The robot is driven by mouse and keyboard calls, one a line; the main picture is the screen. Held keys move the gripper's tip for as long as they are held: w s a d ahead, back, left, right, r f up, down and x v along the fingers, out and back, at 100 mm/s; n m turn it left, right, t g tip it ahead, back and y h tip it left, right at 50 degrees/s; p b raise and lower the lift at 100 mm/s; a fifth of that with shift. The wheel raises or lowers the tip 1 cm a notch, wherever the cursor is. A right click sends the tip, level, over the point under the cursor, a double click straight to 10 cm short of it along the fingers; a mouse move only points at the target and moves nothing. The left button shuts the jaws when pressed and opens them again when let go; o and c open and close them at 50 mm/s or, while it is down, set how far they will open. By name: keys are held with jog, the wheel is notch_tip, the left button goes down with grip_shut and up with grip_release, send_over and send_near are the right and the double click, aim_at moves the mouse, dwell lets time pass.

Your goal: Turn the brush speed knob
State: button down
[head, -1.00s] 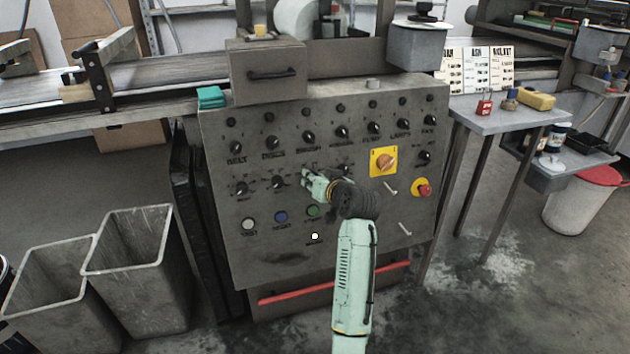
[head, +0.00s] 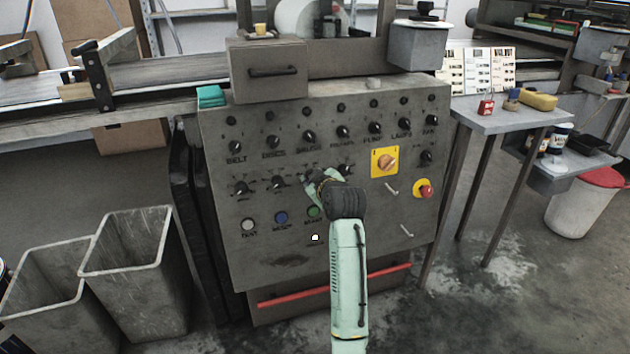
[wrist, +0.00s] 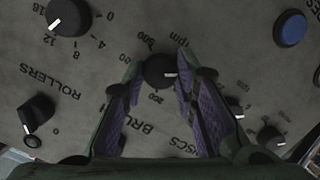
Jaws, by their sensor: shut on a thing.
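The brush speed knob (wrist: 159,70) is a round black knob with a short white pointer mark. In the wrist view it sits between my fingertips, above a partly covered "BRU..." label, with an rpm scale around it. Its white mark points to the right in that view. My gripper (wrist: 160,82) is shut on this knob, one purple-padded finger on each side. In the head view my gripper (head: 322,184) is at the middle of the grey control panel (head: 225,210), and it hides the knob there.
In the wrist view a rollers knob (wrist: 68,16) is at upper left, a smaller knob (wrist: 37,112) below it, and a blue button (wrist: 291,28) at upper right. In the head view a yellow-backed switch (head: 385,161) and red emergency button (head: 424,189) are right of my gripper.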

jog(key=shift+n, duration=0.3)
dwell(0.4)
jog(key=c, duration=1.3)
grip_release()
jog(key=v, duration=1.2)
jog(key=shift+a, duration=0.1)
